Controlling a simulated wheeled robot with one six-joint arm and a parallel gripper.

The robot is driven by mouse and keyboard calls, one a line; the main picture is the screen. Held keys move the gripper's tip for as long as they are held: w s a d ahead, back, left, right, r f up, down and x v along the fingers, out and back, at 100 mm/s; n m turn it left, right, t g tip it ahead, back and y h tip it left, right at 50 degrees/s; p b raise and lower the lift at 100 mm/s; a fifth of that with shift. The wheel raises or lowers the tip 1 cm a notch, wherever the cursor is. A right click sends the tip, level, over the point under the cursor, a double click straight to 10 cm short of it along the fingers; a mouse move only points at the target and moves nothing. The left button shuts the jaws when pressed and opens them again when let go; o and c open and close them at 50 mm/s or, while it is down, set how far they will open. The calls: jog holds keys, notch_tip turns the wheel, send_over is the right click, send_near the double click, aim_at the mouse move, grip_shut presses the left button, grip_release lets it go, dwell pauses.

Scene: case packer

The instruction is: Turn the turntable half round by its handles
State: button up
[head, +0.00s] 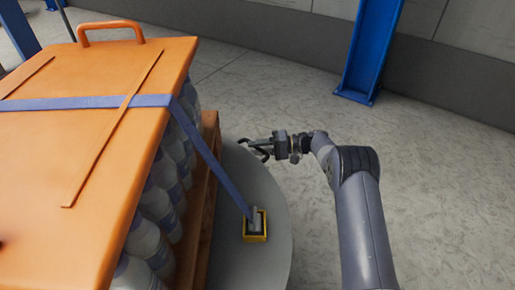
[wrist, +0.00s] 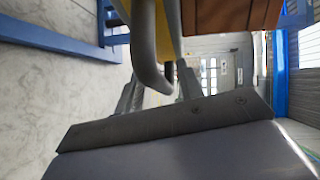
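The turntable (head: 276,243) is a round grey disc under a loaded pallet. A dark curved handle (head: 257,153) stands out at its rim, beside the pallet. My gripper (head: 263,145) is at this handle, reaching in from the right. In the wrist view, the handle (wrist: 150,72) is a bent grey bar whose curved end lies between the two fingers of my gripper (wrist: 160,85). The fingers are apart, with a gap visible beside the bar. Whether either finger touches the bar is hard to tell. No other handle of the turntable shows.
The wooden pallet (head: 208,170) carries several wrapped bottles (head: 150,243) under an orange cover (head: 120,75). A blue strap (head: 215,163) runs down to a yellow anchor (head: 255,236) on the disc. A blue post (head: 370,50) stands by the back wall. The floor at right is clear.

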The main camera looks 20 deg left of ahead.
jog(key=v, duration=1)
jog(key=shift+w+d, duration=0.15)
jog(key=shift+d, duration=0.2)
jog(key=shift+d, duration=0.1)
